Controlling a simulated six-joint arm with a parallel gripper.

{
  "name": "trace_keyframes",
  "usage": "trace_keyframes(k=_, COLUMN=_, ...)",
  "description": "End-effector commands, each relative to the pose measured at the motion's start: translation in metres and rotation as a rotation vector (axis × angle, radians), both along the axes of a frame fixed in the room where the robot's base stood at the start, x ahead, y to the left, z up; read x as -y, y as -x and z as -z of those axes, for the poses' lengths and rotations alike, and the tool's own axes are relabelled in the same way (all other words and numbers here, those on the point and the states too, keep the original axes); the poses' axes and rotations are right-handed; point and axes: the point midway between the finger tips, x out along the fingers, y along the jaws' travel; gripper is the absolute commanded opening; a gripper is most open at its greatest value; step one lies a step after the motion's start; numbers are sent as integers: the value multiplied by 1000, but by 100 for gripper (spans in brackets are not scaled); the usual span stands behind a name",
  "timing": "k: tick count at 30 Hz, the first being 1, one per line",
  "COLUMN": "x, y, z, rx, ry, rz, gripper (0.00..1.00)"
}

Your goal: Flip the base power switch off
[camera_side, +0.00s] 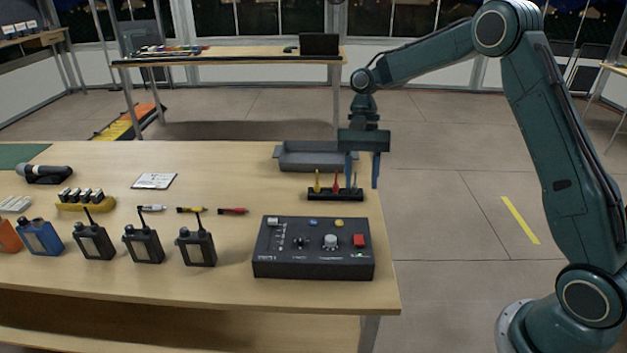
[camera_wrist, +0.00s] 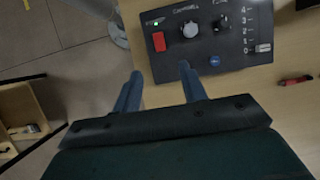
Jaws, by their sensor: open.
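The black control box (camera_side: 313,262) sits at the right front of the wooden table. Its red switch (camera_side: 359,241) is at the right end of the top face, beside a small lit light (camera_side: 366,225). In the wrist view the red switch (camera_wrist: 158,41) lies just beyond my fingertips, with a lit green light (camera_wrist: 155,22) beside it. The switch's tilt cannot be made out. My gripper (camera_side: 362,177) is open and empty, pointing down above the table's right edge, behind the box. It also shows in the wrist view (camera_wrist: 160,70), its fingers apart and clear of the switch.
The box also carries knobs (camera_wrist: 190,30), a blue button (camera_wrist: 214,62) and a slider (camera_wrist: 263,47). A rack with coloured tools (camera_side: 335,194) stands behind it, near my fingers. A grey tray (camera_side: 318,158) is farther back. Several radios (camera_side: 143,243) stand to the left.

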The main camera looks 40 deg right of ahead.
Motion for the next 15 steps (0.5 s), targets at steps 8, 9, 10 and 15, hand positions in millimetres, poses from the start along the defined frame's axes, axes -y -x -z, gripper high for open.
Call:
trace_keyframes(k=8, x=-10, y=11, z=33, rx=-4, ry=2, rz=-3, gripper=42)
trace_keyframes(k=9, x=-11, y=13, z=39, rx=-4, ry=3, rz=-3, gripper=42)
trace_keyframes(k=10, x=-13, y=14, z=43, rx=-4, ry=1, rz=-2, gripper=42)
trace_keyframes(k=15, x=-20, y=21, z=68, rx=-3, ry=2, rz=-4, gripper=42)
